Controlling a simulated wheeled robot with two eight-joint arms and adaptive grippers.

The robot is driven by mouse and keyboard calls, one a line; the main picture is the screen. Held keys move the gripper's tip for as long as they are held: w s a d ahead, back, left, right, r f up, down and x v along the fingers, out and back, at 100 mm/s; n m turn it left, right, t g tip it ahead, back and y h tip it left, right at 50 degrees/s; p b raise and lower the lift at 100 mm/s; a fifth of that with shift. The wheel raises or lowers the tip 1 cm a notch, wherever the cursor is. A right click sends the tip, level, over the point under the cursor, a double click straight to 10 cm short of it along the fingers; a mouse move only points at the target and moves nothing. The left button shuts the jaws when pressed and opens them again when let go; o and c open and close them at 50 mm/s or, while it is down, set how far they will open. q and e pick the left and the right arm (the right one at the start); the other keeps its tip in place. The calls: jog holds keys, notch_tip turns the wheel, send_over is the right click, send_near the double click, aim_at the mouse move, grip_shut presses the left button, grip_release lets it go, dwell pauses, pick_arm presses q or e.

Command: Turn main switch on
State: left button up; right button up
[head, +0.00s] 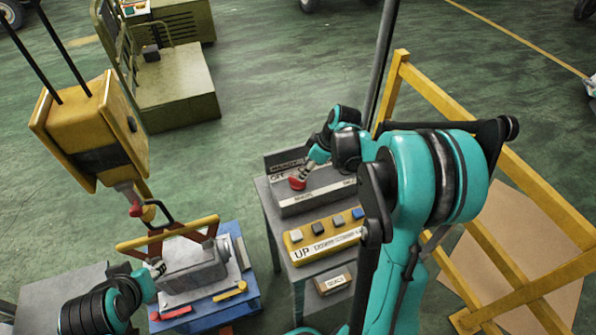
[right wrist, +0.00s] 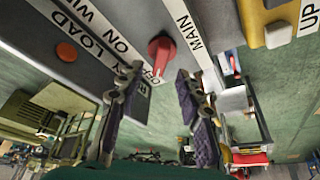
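The main switch is a red rotary knob (right wrist: 161,50) on a grey panel, beside the label MAIN. It also shows as a red spot in the head view (head: 297,183), on the sloped control box (head: 325,196). My right gripper (right wrist: 159,73) is open, its two fingers apart. The knob lies just beyond and between the fingertips in the right wrist view; I cannot tell whether they touch it. In the head view the right gripper (head: 306,172) is over the box from above. My left gripper (head: 158,268) is beside a grey casting (head: 192,268); its fingers are too small to read.
A yellow pendant (head: 325,240) with several buttons lies in front of the control box. A yellow hoist (head: 92,130) hangs at left, above a blue cart (head: 240,310). A yellow railing (head: 540,210) stands at right. A round orange button (right wrist: 67,52) is on the panel.

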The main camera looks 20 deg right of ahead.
aim_at(298, 182)
jog(key=b+x, duration=0.1)
jog(key=x, duration=0.5)
jog(key=shift+r, duration=0.1)
grip_shut()
